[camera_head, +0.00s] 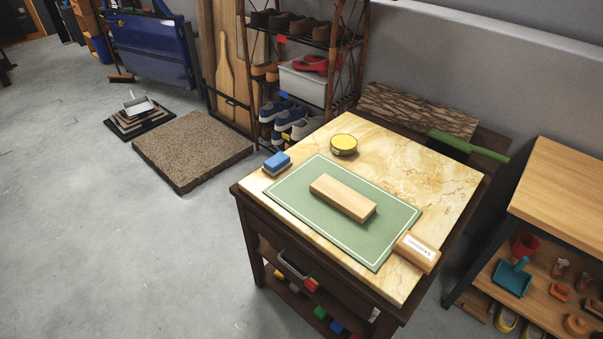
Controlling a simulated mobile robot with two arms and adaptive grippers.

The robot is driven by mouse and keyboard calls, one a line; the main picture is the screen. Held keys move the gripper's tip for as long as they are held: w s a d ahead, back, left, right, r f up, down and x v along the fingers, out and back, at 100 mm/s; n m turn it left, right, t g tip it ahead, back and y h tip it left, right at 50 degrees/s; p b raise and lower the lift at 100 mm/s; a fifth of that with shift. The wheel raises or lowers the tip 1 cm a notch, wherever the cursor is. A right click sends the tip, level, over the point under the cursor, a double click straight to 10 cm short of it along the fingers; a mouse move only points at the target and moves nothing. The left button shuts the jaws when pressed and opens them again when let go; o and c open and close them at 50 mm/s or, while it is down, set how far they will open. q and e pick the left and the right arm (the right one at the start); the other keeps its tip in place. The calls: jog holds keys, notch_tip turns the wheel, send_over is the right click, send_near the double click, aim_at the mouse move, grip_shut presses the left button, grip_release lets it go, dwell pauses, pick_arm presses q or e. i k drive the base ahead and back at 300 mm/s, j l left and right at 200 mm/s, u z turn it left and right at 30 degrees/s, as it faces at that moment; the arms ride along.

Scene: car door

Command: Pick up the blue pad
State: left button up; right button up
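The blue pad (277,161) is a small block with a blue top and a paler grey-blue lower part. It sits on the marble-topped table (409,161), near the left corner, just off the upper left edge of a green mat (293,197). Nothing covers it. Neither of my grippers is in the head view.
A wooden block (342,198) lies on the mat. A labelled wooden block (417,251) sits at the mat's right corner. A round yellow tin (343,144) stands behind the mat. A shoe rack (301,80) stands behind; a wooden bench (561,190) stands right. The left floor is open.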

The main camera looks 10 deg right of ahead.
aim_at(279, 162)
jog(key=i+j+z, duration=0.15)
jog(key=z, duration=0.25)
jog(key=i+j+z, duration=0.15)
jog(key=j+z, duration=0.2)
